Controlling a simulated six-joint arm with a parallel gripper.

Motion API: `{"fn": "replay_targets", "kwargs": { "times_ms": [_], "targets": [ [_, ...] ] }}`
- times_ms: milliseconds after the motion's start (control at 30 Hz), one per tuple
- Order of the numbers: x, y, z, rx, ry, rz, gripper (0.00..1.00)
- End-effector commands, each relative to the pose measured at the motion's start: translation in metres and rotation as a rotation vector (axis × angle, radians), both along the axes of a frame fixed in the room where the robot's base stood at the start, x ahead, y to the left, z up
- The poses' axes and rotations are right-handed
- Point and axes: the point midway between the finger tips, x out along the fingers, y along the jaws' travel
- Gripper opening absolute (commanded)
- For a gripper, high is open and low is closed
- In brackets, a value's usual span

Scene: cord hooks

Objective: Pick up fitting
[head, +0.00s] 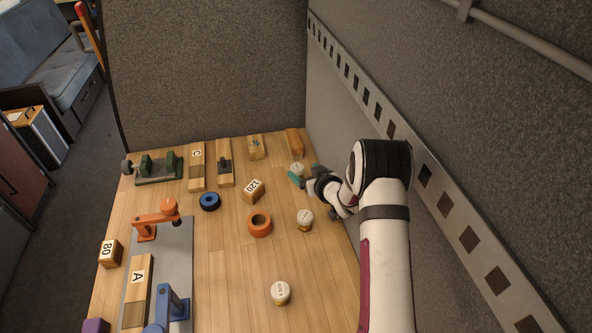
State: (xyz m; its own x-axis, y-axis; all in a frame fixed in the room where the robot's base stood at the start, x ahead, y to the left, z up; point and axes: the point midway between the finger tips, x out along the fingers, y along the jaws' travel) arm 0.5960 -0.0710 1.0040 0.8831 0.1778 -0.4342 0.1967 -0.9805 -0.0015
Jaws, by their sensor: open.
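My gripper (299,180) is at the back right of the wooden table, near the right wall. Its jaws are open, and a teal fingertip shows. A small round piece with a pale, marked top (297,168) stands right by the fingertips. I cannot tell whether they touch it, and its lower part is partly hidden. Two similar round pieces stand nearer, one at the right (305,217) and one at the front (280,291). No label readable here says which thing is the fitting.
An orange ring (260,223), a blue ring (210,201) and a block marked 120 (252,190) lie mid-table. Wooden blocks, including an orange-brown one (295,141), line the back. An orange clamp-like part (158,218) is at left. The right wall (345,82) is close to my arm.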

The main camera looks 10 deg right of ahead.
Motion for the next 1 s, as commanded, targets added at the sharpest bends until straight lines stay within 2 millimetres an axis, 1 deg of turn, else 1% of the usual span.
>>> {"fn": "replay_targets", "kwargs": {
  "times_ms": [100, 200, 300, 400, 567, 600, 767, 800, 867, 1000],
  "targets": [
    [0.0, 0.0, -0.019, 0.0, 0.003, 0.0, 0.86],
    [0.02, 0.004, -0.029, -0.001, -0.001, 0.0, 0.86],
    [0.036, 0.008, -0.037, -0.002, 0.0, 0.001, 0.86],
    [0.044, 0.009, -0.04, -0.001, 0.0, 0.0, 0.86],
    [0.044, 0.009, -0.04, -0.001, 0.001, -0.002, 0.86],
    [0.044, 0.009, -0.04, -0.002, 0.001, -0.001, 0.84],
    [0.044, 0.009, -0.04, -0.002, 0.001, -0.001, 0.56],
    [0.044, 0.009, -0.04, -0.002, 0.001, -0.001, 0.48],
    [0.044, 0.009, -0.04, -0.002, 0.001, -0.001, 0.38],
    [0.044, 0.009, -0.04, -0.002, 0.001, -0.001, 0.12]
  ]
}}
